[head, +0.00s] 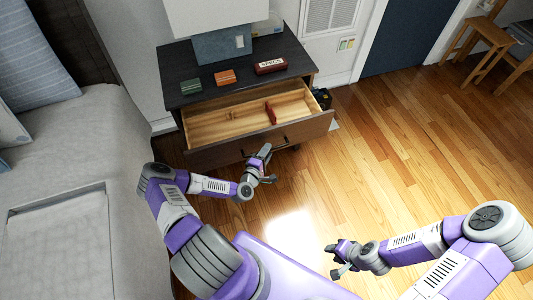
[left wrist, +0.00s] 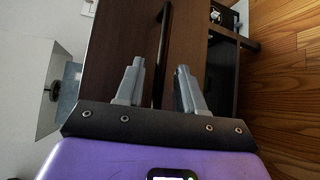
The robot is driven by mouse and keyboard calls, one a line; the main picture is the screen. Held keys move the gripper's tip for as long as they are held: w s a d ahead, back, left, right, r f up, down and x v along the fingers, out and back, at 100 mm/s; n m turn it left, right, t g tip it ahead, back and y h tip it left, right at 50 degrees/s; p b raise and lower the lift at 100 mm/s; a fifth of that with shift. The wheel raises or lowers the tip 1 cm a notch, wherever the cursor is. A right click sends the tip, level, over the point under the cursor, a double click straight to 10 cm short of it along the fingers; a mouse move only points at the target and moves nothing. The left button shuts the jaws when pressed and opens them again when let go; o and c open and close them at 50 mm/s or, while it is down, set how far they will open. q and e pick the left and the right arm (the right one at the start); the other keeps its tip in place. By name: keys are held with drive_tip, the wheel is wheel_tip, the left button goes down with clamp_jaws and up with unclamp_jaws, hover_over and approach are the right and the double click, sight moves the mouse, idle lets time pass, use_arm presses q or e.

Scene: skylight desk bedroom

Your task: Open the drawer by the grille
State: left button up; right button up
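The drawer (head: 205,158) is in a dark-topped nightstand (head: 180,75) below the wall grille (head: 330,14). It is pulled out, and its pale wooden inside shows. Its dark bar handle (left wrist: 161,50) is on the brown front. My left gripper (head: 267,166) is in front of the drawer front, near the handle. In the left wrist view its two grey fingers (left wrist: 158,82) are apart, with the bar in line with the gap between them. I cannot tell whether they touch it. My right gripper (head: 333,261) is open and empty over the floor, at the lower right.
A red block (head: 270,112) lies in the drawer. A lamp (head: 222,45), a green box (head: 191,87), an orange box (head: 225,77) and a dark red box (head: 271,66) are on top. A bed (head: 75,140) stands left.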

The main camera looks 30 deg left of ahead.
use_arm(q)
clamp_jaws()
idle(0.3)
drive_tip(key=s+d, duration=0.3)
drive_tip(key=d, duration=0.1)
drive_tip(key=shift+s+d+p, duration=0.2)
drive_tip(key=shift+s+p, duration=0.15)
drive_tip(key=shift+p, duration=0.05)
unclamp_jaws()
